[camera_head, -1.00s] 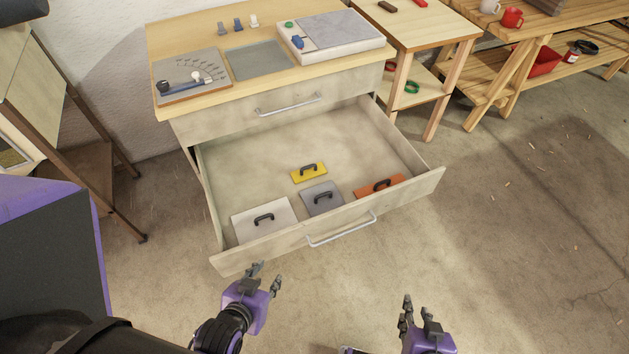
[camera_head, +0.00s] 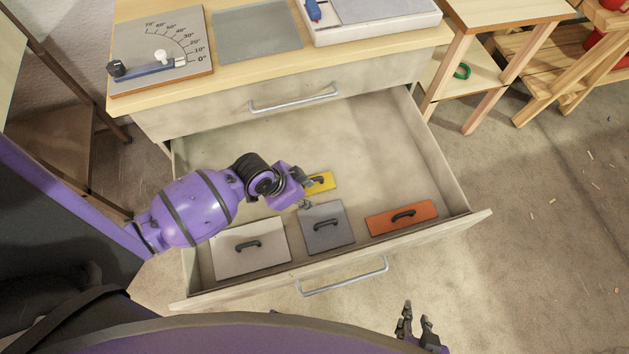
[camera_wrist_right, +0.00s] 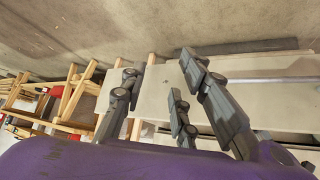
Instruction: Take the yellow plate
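The small yellow plate (camera_head: 326,185) with a dark handle lies on the floor of the open drawer (camera_head: 290,135). My left gripper (camera_head: 309,193) is at its left edge, with fingers apart, one near the dark handle and one lower. The hand hides the plate's left part; I cannot tell whether a finger touches it. My right gripper (camera_head: 417,325) is in front of the drawer at the bottom, open and empty; its spread fingers also show in the right wrist view (camera_wrist_right: 160,95).
White (camera_head: 270,258), grey (camera_head: 340,238) and orange (camera_head: 385,222) handled plates lie along the drawer's front. The drawer front with its metal handle (camera_head: 345,277) stands between my right gripper and the plates. An angle gauge (camera_head: 160,50) sits on the cabinet top. The drawer's back is clear.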

